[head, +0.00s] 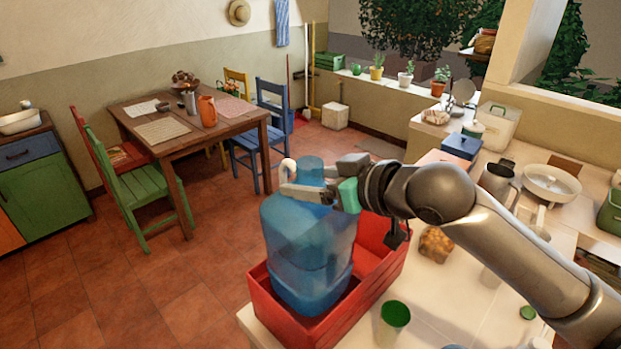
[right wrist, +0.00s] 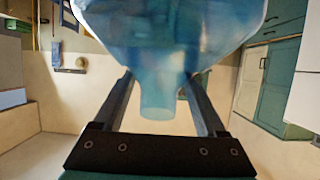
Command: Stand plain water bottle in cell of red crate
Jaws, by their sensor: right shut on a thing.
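The plain water bottle (head: 308,245) is a large, see-through blue jug. It stands about upright within the outline of the red crate (head: 378,275), toward the crate's left end. I cannot tell whether its base rests on the cell floor. My right gripper (head: 318,188) is shut on the bottle's neck at the top. In the right wrist view the bottle (right wrist: 165,50) has its neck between my two fingers (right wrist: 160,100). The crate's right part shows bare red walls; its cell floors are mostly hidden. My left gripper is not in view.
The crate sits on a pale counter (head: 470,300). A green cup (head: 395,314) stands close to its near right side, and a jar (head: 436,245) stands to the right under my arm. A dining table (head: 170,120) with chairs stands across the open tiled floor.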

